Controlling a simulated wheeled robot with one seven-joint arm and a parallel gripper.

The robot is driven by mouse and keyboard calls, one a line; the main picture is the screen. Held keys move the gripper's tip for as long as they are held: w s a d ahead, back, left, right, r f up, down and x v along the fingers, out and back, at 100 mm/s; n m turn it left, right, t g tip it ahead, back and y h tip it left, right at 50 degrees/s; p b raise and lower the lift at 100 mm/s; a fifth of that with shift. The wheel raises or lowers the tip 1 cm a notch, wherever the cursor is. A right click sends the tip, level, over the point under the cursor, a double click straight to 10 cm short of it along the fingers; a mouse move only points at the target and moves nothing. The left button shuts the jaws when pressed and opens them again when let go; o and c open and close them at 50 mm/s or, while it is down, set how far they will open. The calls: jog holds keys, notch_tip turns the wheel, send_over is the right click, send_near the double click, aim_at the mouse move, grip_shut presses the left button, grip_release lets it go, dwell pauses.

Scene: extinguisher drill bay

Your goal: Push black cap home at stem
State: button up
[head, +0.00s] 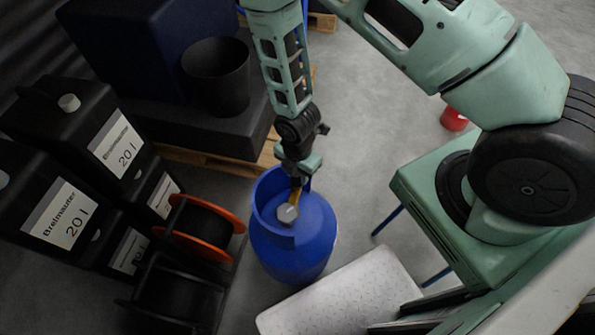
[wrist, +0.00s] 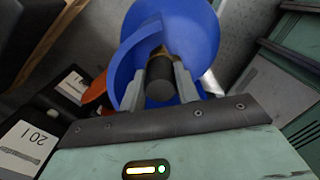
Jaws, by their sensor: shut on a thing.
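A blue gas cylinder (head: 290,247) with a raised collar stands upright on the floor in the middle of the head view. It also fills the top of the wrist view (wrist: 195,28). My gripper (head: 297,180) reaches down to the collar from above. In the wrist view, my gripper (wrist: 160,84) is shut on a dark round cap (wrist: 161,77), with a grey finger on each side. A brass-coloured stem (wrist: 158,52) shows just beyond the cap, inside the collar. Whether cap and stem touch, or how deep the cap sits, I cannot tell.
Black canisters (head: 118,143) labelled 20 l and cable reels (head: 203,228) stand to the left. A pale textured plate (head: 345,298) lies in front of the cylinder. A wooden pallet (head: 205,161) with dark boxes is behind.

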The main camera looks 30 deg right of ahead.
jog(key=o, duration=1.1)
jog(key=shift+r, duration=0.1)
notch_tip(320, 180, up, 18)
jog(key=p, duration=0.2)
jog(key=s+a+r+m+p, duration=0.1)
jog(key=s+r+m, duration=0.3)
jog(key=r, duration=0.4)
jog(key=s+a+r+m+p, duration=0.2)
jog(key=s+r+m, duration=0.3)
jog(key=r, duration=0.3)
jog(key=s+a+r+m+p, duration=0.2)
jog(key=s+r+m, duration=0.3)
jog(key=r, duration=0.3)
jog(key=shift+a+m+y, duration=0.3)
jog(key=shift+a+m, duration=0.35)
jog(key=shift+m, duration=0.25)
